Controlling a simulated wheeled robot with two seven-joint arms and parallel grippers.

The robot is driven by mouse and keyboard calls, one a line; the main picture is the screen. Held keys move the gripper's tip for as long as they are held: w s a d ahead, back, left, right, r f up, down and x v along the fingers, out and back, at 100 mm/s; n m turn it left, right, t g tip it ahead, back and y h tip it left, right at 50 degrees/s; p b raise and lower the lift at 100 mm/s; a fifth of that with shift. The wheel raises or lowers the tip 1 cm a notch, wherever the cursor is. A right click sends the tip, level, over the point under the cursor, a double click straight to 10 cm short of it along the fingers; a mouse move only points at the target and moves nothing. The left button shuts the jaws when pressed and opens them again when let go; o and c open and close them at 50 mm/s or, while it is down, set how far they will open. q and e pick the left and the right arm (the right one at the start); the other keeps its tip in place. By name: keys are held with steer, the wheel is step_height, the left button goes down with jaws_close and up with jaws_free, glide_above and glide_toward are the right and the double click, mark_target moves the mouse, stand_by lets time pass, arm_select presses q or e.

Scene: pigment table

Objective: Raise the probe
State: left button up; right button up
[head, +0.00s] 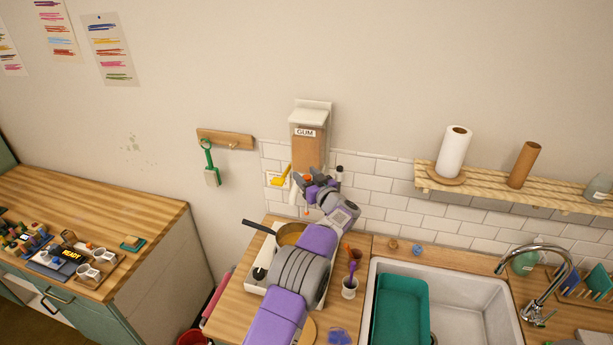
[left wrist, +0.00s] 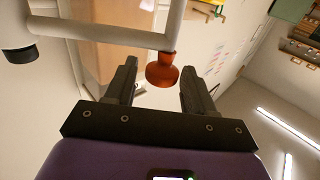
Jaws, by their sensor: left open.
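The probe's red-orange knob (left wrist: 162,70) caps a white stem (left wrist: 174,25) on a white crossbar (left wrist: 95,32) in the left wrist view. The stem's other end is out of that frame. My left gripper (left wrist: 158,88) is open, with the knob between its two dark fingertips and a visible gap on either side. In the head view my left gripper (head: 308,187) is beside the orange knob (head: 307,181), above the pan (head: 290,234). My right gripper is not in view.
The gum dispenser (head: 308,150) hangs on the wall just behind the gripper, with a yellow lever (head: 281,176) at its left. The sink (head: 464,300) holds a teal basin (head: 401,310).

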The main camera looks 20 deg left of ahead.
arm_select(q)
steer(key=b+v, duration=0.2)
steer(key=v, duration=0.5)
steer(key=shift+s+d+r, duration=0.15)
steer(key=shift+s+d, duration=0.05)
